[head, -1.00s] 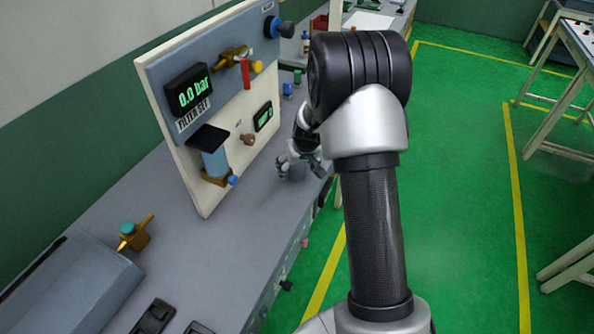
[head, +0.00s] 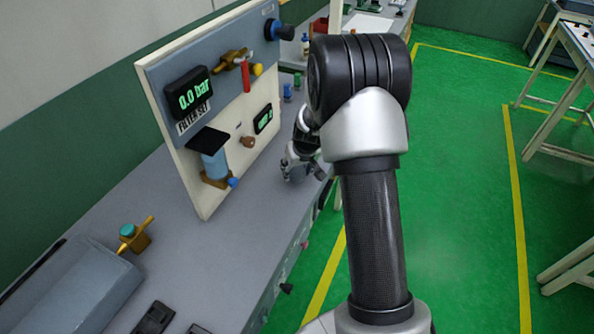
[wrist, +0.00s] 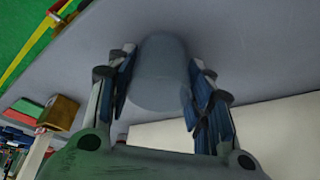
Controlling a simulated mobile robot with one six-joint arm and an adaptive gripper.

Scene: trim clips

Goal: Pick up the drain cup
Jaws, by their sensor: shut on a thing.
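The drain cup (wrist: 160,85) is a grey, slightly see-through cylinder in the middle of the wrist view. My gripper (wrist: 160,65) has one blue-padded finger on each side of it and is shut on it. In the head view my gripper (head: 302,168) is low over the grey bench top, just right of the filter panel. The cup is mostly hidden by the fingers there. It seems to be at bench level, and I cannot tell whether it touches the bench.
The upright filter panel (head: 204,196) with gauges and valves stands left of my gripper. A grey box (head: 75,285) and a brass valve (head: 136,237) are nearer on the bench (head: 190,262). Small blue parts (head: 287,92) sit beyond. The bench edge is close on the right.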

